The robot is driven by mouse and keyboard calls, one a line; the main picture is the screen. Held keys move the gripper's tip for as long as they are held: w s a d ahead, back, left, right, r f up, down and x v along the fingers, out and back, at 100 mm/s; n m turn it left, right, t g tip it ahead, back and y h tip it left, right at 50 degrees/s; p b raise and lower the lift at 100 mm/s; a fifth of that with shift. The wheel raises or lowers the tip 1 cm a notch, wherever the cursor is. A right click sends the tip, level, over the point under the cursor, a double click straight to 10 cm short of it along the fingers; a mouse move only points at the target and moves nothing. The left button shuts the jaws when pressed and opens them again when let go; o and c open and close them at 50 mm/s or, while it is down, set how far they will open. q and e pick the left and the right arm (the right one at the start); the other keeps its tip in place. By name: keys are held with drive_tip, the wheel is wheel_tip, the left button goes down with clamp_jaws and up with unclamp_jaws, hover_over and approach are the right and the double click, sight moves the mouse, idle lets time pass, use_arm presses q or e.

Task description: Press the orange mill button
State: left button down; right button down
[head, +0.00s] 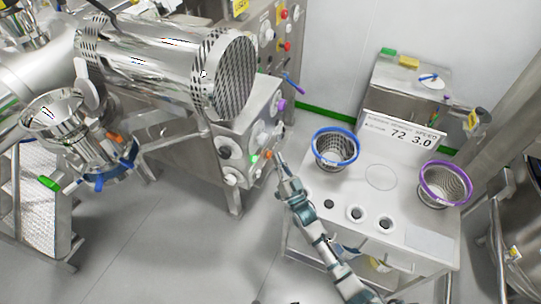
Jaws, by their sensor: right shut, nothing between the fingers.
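The orange mill button (267,154) sits on the front of a steel control box (245,125) under the perforated drum, near the middle of the head view. A small green button (254,158) is just left of it. My right gripper (281,158) is shut and empty, its tip just right of the orange button. I cannot tell from this view whether they touch. My right arm reaches up from the lower right. My left gripper is not in view.
The perforated drum (230,77) overhangs the control box. A steel table (405,210) at right carries a blue-rimmed basket (335,147), a purple-rimmed basket (446,183) and a sign (402,136). A funnel (55,112) stands at left. The grey floor (150,240) at lower left is clear.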

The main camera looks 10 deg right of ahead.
drive_tip(key=shift+w+a, duration=0.25)
drive_tip(key=shift+a, duration=0.15)
idle(0.5)
drive_tip(key=shift+d, duration=0.1)
drive_tip(key=shift+s+d, duration=0.5)
drive_tip(key=shift+d, duration=0.15)
drive_tip(key=s+d, duration=0.1)
drive_tip(key=s+d+p, duration=0.1)
drive_tip(key=d, duration=0.2)
drive_tip(key=shift+s+d+p, duration=0.1)
drive_tip(key=shift+s+p, duration=0.3)
idle(0.9)
